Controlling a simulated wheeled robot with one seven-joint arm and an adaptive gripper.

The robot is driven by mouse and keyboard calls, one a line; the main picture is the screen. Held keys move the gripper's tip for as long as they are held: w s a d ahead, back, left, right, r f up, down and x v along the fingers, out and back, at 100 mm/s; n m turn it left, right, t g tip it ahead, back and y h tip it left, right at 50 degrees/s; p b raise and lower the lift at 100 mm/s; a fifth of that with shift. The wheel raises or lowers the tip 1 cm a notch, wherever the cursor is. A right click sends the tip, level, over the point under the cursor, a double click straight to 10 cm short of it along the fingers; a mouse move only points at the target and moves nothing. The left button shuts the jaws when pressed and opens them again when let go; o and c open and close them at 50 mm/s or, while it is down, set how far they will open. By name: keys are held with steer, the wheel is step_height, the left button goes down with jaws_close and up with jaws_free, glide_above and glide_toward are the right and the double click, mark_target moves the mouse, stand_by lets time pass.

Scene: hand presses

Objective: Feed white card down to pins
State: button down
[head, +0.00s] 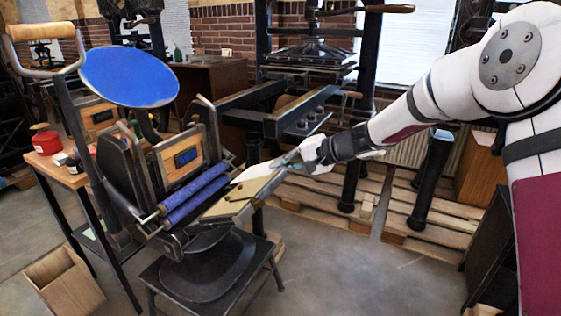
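A small hand press (130,165) with a round blue ink disc (129,77), two blue rollers (196,193) and an upright framed bed stands in the left half of the head view. A white card (254,172) shows beside the upper edge of a tan board (238,200) at the press's right side. My gripper (284,160) is at the card's right end, its fingertips very close to the card. Whether the fingers are closed on it is too small to tell. I cannot make out the pins.
The press stands on a black stool-like stand (205,270). A wooden side table (62,170) with a red pot (46,141) is at the left, a wooden bin (64,282) on the floor. Large dark presses and pallets (436,224) stand behind.

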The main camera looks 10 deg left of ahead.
steer(key=shift+w+a+f+b, duration=0.15)
steer(key=shift+a+f+b, duration=0.4)
steer(key=shift+f, duration=0.7)
steer(key=shift+w+a+f+b, duration=0.2)
steer(key=shift+f+b, duration=0.7)
steer(key=shift+f, duration=0.35)
steer(key=shift+w+a+f+b, duration=0.1)
steer(key=shift+a+f+b, duration=0.45)
steer(key=shift+f, duration=0.7)
steer(key=shift+d, duration=0.15)
steer(key=c, duration=1.7)
jaws_free()
steer(key=shift+d+r, duration=0.1)
steer(key=shift+c, duration=0.5)
steer(key=shift+v, duration=2.15)
